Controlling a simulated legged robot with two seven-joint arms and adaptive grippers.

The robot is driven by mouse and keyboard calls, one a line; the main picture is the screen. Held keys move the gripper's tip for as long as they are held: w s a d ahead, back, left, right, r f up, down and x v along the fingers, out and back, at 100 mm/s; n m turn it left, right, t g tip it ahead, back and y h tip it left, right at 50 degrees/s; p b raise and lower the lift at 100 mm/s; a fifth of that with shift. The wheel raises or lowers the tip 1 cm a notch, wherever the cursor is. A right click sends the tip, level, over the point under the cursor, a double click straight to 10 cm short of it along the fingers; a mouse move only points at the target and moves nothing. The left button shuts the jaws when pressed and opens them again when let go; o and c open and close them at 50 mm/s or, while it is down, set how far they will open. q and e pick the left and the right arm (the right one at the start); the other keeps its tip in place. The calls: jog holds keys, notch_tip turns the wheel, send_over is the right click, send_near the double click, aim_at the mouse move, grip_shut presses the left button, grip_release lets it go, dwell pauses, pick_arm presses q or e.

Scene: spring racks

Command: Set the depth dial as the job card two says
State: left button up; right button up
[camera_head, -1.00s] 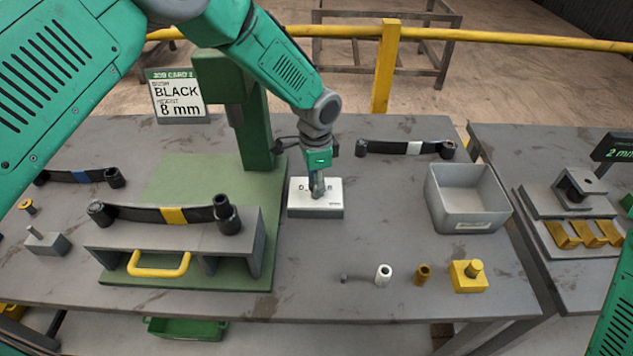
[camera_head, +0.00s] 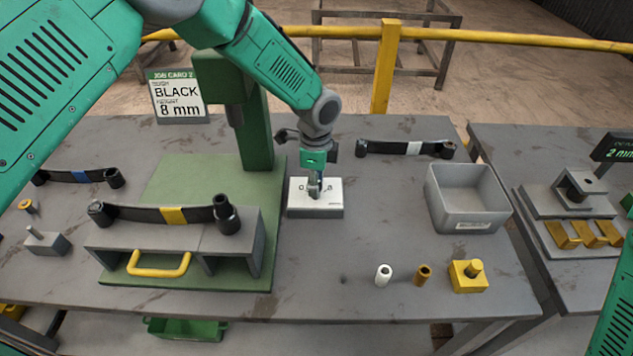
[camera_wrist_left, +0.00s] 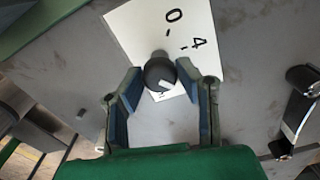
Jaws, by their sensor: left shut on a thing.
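The depth dial's white plate (camera_head: 328,204) lies on the bench to the right of the green press. It also shows in the left wrist view (camera_wrist_left: 140,25), with the marks 0 and 4 readable. My left gripper (camera_head: 314,190) points down over the plate. In the left wrist view its fingers (camera_wrist_left: 160,90) are shut on the dark round dial knob (camera_wrist_left: 159,69). A white mark shows on the knob; I cannot tell which number it points to. Job card 2 (camera_head: 178,97) stands at the back left and reads BLACK and height 8 mm. My right gripper is not in view.
The press base (camera_head: 250,283) holds a fixture with a dark, yellow-banded spring. A white-banded spring (camera_head: 413,148) lies behind the grey bin (camera_head: 467,201). A white bushing (camera_head: 383,274), a brown bushing (camera_head: 422,274) and a yellow block (camera_head: 468,278) stand at the front right.

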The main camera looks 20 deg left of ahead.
pick_arm(q)
jog(key=shift+w+r, duration=0.15)
jog(key=shift+w, duration=0.05)
grip_shut()
jog(key=o, duration=1.1)
grip_release()
notch_tip(320, 180, up, 12)
jog(key=shift+f, duration=0.15)
